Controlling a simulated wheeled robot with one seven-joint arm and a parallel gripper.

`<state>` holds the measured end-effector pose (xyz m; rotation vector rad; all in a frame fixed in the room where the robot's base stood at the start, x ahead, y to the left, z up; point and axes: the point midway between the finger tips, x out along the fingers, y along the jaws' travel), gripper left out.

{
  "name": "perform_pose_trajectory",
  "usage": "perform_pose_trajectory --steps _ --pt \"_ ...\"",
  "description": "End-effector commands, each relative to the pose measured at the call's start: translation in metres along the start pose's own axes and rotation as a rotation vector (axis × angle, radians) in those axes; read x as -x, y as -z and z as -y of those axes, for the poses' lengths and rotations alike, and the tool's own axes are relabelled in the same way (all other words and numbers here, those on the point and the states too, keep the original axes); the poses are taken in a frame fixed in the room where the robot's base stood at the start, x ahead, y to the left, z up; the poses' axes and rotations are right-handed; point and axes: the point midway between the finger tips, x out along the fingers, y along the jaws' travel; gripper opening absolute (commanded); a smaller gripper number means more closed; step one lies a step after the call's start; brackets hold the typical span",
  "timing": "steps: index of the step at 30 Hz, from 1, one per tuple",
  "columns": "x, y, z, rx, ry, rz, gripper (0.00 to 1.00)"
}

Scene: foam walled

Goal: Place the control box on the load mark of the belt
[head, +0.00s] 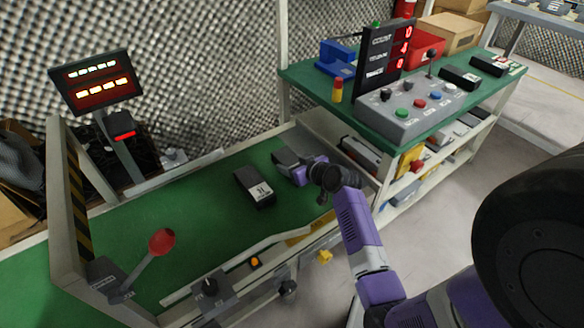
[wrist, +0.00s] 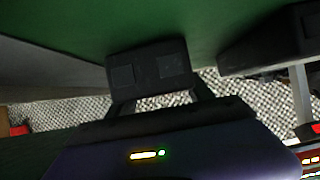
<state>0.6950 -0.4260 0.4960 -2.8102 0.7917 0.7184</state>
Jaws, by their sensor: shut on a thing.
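My gripper (head: 301,172) is over the far right end of the green belt (head: 195,215) in the head view. It is shut on a dark grey box (head: 284,157), which I take to be the control box. In the wrist view the held box (wrist: 150,68) sits between the two fingers, close to the green surface; I cannot tell whether it touches. A black box with a white label (head: 254,187) lies on the belt just left of my gripper, and a dark box also shows at the right of the wrist view (wrist: 265,42). I cannot make out a load mark.
A red-knobbed lever (head: 160,243) and a striped frame (head: 70,205) stand at the belt's left. A green-topped bench (head: 345,108) with a button panel (head: 418,112) is at the right. The belt's middle left is clear.

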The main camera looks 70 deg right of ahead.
Motion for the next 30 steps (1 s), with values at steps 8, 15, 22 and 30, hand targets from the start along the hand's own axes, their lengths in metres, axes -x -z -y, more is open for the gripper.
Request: perform_pose_trajectory --steps 8,15,22,30 --pt "-0.002 -0.002 0.0 0.001 -0.001 -0.003 0.02" --pt "-0.004 -0.006 0.0 0.001 0.0 -0.001 0.78" --pt "-0.003 -0.006 0.0 0.0 -0.001 -0.001 0.82" --pt "0.008 -0.002 0.0 0.0 -0.001 0.0 0.82"
